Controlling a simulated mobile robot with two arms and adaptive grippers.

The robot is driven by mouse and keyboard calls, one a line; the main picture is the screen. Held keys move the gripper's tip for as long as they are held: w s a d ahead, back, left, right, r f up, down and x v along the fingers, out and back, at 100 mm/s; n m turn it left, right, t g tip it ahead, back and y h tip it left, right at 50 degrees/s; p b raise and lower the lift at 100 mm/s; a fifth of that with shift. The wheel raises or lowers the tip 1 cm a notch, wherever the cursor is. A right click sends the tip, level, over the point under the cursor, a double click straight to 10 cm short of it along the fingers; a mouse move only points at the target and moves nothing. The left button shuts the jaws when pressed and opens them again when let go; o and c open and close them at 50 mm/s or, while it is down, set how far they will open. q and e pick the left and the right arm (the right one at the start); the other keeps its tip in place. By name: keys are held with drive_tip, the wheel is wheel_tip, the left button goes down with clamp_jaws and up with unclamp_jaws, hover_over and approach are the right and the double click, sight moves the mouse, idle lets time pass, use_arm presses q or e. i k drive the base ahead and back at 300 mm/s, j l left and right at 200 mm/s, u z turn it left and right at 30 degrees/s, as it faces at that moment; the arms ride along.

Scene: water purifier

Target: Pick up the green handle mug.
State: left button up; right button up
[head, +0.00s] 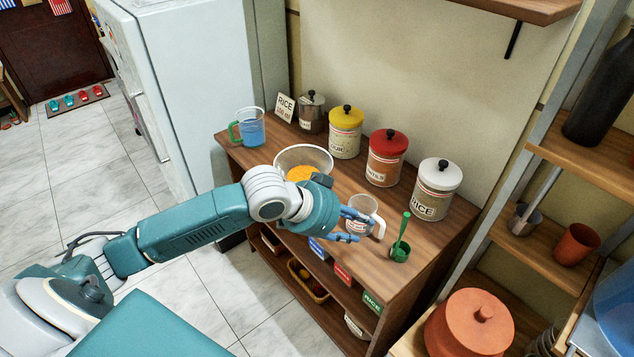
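The green handle mug (252,128) is a clear cup with blue contents and a green handle on its left side. It stands upright at the far left end of the wooden cabinet top. My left gripper (362,227) is over the front right part of the cabinet, well away from that mug. Its blue fingers are spread apart, in front of a clear mug with a white handle (361,211). I cannot tell whether the fingers touch this mug. My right gripper is not in view.
Several lidded canisters, including a red-lidded one (386,160), line the wall. A green scoop (400,250) stands at the front right. A fridge (205,90) is left of the cabinet; shelves stand right.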

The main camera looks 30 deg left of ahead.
sight(251, 122)
drive_tip(key=u, duration=1.35)
